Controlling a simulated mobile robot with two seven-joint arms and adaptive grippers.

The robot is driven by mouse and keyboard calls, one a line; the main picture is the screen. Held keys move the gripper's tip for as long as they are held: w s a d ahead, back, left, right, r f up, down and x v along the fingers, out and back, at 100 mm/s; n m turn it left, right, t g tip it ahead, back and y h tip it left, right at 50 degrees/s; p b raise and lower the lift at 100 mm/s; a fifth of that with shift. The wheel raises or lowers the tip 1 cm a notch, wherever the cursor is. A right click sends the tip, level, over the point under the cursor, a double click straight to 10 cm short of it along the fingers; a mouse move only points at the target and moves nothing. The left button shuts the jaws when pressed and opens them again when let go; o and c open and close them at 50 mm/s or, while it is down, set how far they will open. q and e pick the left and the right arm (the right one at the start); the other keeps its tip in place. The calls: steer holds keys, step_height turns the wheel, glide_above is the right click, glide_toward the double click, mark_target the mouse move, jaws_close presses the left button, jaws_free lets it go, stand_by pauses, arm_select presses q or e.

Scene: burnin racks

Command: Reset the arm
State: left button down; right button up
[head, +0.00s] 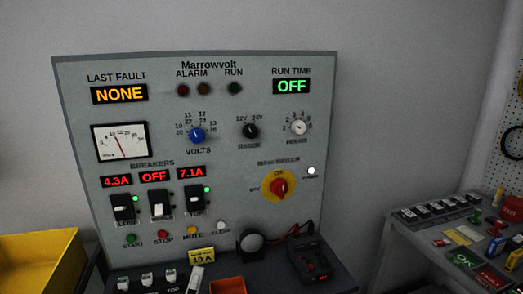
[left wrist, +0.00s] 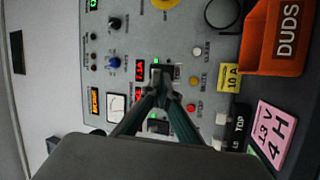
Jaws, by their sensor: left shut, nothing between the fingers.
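My left gripper (left wrist: 165,90) shows only in the left wrist view. Its fingers are shut with nothing between them, in front of the breaker row; I cannot tell whether they touch the panel. The grey Marrowvolt panel (head: 240,160) stands upright in the head view. The left breaker (head: 123,207) reads 4.3A, the middle breaker (head: 159,205) reads OFF, and the right breaker (head: 194,199) reads 7.1A. Green lamps are lit by the left and right ones. The fingers partly hide the breakers in the wrist view. My right gripper is in neither view.
A yellow bin (head: 35,240) stands at the left. Below the panel are an orange DUDS bin (left wrist: 272,45), a yellow 10 A tag (head: 202,255), a black meter (head: 310,258) and a pink card (left wrist: 272,132). A side bench (head: 400,240) at right holds several parts.

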arm_select(q)
steer(key=s+f+m+g+h, duration=0.25)
steer(key=f+m, duration=0.35)
steer(key=f, duration=0.3)
steer(key=s+f+m+g+h, duration=0.1)
steer(key=s+f+m+g, duration=0.4)
steer(key=f, duration=0.4)
steer(key=s+a+f+m+g+y, duration=0.1)
steer(key=s+a+f+m, duration=0.2)
steer(key=f, duration=0.4)
steer(key=s+a+f+m+g+y, duration=0.2)
steer(key=s+f+m, duration=0.2)
steer(key=s+f, duration=0.2)
steer(key=shift+s+a+f, duration=0.15)
steer(key=shift+a+f, duration=0.25)
steer(key=shift+f, duration=0.2)
steer(key=shift+g, duration=0.25)
